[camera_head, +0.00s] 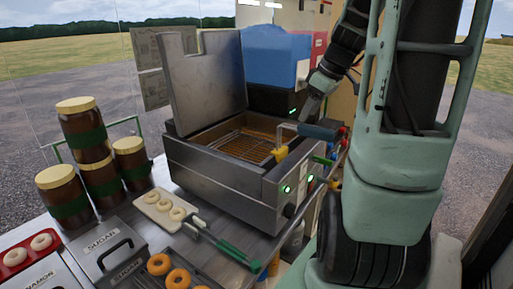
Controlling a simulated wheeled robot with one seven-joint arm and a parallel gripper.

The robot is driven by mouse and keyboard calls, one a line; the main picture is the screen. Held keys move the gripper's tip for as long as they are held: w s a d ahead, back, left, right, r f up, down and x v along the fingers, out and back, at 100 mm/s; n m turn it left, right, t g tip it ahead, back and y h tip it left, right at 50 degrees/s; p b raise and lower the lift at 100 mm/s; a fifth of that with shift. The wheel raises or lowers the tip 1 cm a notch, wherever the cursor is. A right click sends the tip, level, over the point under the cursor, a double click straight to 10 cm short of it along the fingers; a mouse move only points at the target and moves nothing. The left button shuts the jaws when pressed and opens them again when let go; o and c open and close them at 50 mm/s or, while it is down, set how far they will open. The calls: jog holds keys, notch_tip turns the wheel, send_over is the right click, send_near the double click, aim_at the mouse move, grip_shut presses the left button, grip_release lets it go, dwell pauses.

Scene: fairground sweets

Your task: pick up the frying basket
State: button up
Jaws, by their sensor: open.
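The frying basket (242,146) is a wire mesh basket sitting inside the open steel fryer (215,177). A pale metal bracket at its right side leads to a dark blue-grey handle (318,131) that sticks out over the fryer's right edge. My gripper (304,112) is open and points down just above the handle. Its fingers look empty and only partly show. I cannot tell whether a finger touches the handle. A yellow part (281,153) sits at the fryer's rim below the bracket.
The fryer's lid (203,82) stands raised behind the basket. Stacked jars (86,130) stand at the left. A tray of pale rings (163,209), green-handled tongs (225,246) and a sugar box (105,247) lie in front. A blue bin (272,55) is behind the fryer.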

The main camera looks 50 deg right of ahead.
aim_at(301, 128)
jog(key=shift+p+x, duration=0.9)
jog(key=shift+x, duration=2.4)
jog(key=shift+s+a, duration=0.15)
jog(key=shift+s, duration=0.05)
grip_shut()
